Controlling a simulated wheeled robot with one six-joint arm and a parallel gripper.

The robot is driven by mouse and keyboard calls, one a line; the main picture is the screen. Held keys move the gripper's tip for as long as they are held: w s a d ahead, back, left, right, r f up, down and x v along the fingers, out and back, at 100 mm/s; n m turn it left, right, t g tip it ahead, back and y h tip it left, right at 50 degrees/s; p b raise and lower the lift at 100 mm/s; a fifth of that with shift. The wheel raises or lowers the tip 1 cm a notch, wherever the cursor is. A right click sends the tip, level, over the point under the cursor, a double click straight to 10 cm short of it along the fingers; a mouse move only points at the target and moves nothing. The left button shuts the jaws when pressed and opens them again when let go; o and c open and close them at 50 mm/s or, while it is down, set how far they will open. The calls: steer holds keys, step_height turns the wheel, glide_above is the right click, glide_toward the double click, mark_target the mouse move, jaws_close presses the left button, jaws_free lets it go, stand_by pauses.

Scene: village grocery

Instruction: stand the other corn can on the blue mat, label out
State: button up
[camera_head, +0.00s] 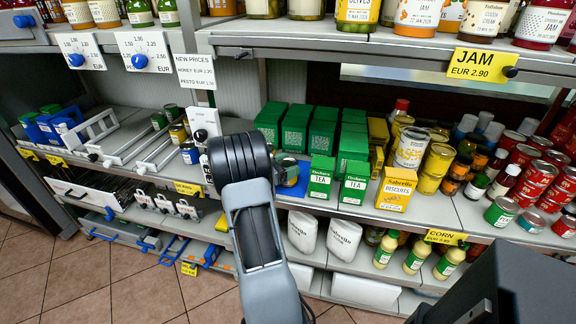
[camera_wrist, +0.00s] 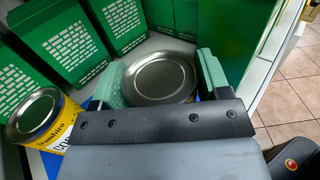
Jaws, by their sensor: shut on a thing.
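My gripper (camera_wrist: 160,82) is shut on a can (camera_wrist: 160,75), one green-padded finger on each side. From above I see its bare metal lid; its label is hidden, so I cannot tell which way it faces. The held can looks upright. Blue mat (camera_wrist: 48,166) shows on both sides of it, but I cannot tell if its base touches. A yellow corn can (camera_wrist: 38,118) stands at the left on the mat, apart from the held can.
Green boxes (camera_wrist: 60,40) stand close behind the cans. In the head view, tea boxes (camera_head: 321,176) stand right of the mat, with a yellow biscuit box (camera_head: 396,188) beyond. The jam shelf (camera_head: 390,45) overhangs above. Floor tiles (camera_wrist: 292,95) show at right in the wrist view.

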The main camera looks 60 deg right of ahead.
steer(key=shift+f, duration=0.4)
steer(key=o, duration=1.1)
steer(key=shift+o, duration=0.2)
steer(key=shift+v, duration=3.8)
